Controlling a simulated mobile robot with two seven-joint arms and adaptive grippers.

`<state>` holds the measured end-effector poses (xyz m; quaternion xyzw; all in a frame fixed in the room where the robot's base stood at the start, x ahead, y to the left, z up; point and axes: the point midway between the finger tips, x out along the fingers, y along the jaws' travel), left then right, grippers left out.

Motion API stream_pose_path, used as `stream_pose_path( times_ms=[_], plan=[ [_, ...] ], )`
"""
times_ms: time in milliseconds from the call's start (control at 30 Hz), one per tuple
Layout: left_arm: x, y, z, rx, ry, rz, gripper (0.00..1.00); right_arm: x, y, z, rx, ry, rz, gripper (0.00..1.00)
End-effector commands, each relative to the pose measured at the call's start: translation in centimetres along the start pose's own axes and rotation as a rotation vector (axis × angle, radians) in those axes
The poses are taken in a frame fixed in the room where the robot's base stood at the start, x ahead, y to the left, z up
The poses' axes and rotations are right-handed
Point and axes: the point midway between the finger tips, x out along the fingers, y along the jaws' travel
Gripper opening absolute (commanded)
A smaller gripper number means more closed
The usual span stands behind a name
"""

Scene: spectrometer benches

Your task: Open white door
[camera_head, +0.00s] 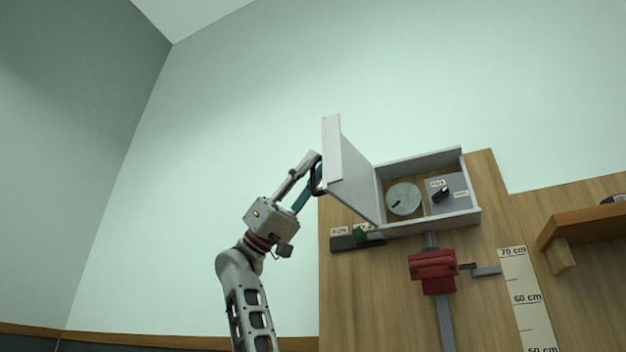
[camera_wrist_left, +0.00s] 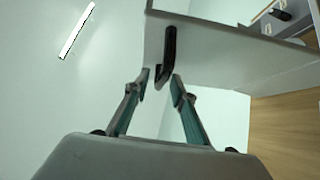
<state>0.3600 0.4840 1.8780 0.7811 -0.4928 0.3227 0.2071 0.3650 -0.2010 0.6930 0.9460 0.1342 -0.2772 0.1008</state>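The white door (camera_head: 350,178) stands swung out to the left from the white wall box (camera_head: 420,160), so the inside of the box shows. My left gripper (camera_head: 317,178) is at the outer face of the door, near its free edge. In the left wrist view the door (camera_wrist_left: 215,45) carries a black handle (camera_wrist_left: 169,50). There my left gripper (camera_wrist_left: 160,83) has its fingers apart, with the lower end of the handle between or just beyond the tips. I cannot tell whether they touch it. My right gripper is in neither view.
Inside the box are a round grey dial (camera_head: 403,198) and a panel with a black knob (camera_head: 441,195). Below are a red clamp block (camera_head: 433,271) on a vertical rail and a height scale (camera_head: 524,295). A wooden shelf (camera_head: 590,222) is at the right. The left side is clear.

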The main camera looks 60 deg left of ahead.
Motion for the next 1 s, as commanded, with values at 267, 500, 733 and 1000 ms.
stream_pose_path(
  times_ms=[267,500,733,1000],
  plan=[
    [-0.6,-0.1,0.1,0.000,-0.001,-0.001,0.25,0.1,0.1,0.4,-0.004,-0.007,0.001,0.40],
    [-4.7,-0.1,0.1,0.002,-0.001,-0.004,0.25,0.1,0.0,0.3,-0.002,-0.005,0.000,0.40],
    [-9.2,-0.1,0.1,0.000,-0.001,-0.004,0.25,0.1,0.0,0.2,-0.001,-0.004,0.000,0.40],
    [-11.8,0.0,0.0,0.001,-0.001,-0.001,0.25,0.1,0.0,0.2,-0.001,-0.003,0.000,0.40]
  ],
)
